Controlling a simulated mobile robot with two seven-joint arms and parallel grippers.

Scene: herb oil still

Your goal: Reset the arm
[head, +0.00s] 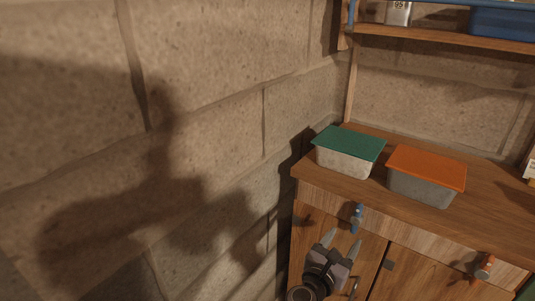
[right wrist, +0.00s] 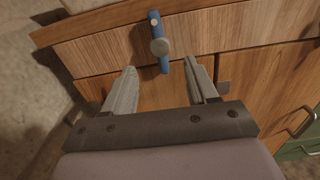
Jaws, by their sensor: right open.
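My right gripper (head: 341,247) is in front of the wooden cabinet (head: 312,190), below its top edge. Its two fingers are apart with nothing between them. In the right wrist view the open fingers (right wrist: 166,82) point at the cabinet front, just below a blue handle (right wrist: 158,42) with a round grey knob. The blue handle also shows in the head view (head: 356,217), close beyond the fingertips. I cannot tell whether the fingers touch the cabinet front. My left gripper is not in view.
A green-lidded box (head: 347,158) and an orange-lidded box (head: 426,180) stand on the cabinet top. An orange handle (head: 483,267) is at the lower right. A shelf (head: 440,38) hangs above. A stone wall (head: 200,100) fills the left.

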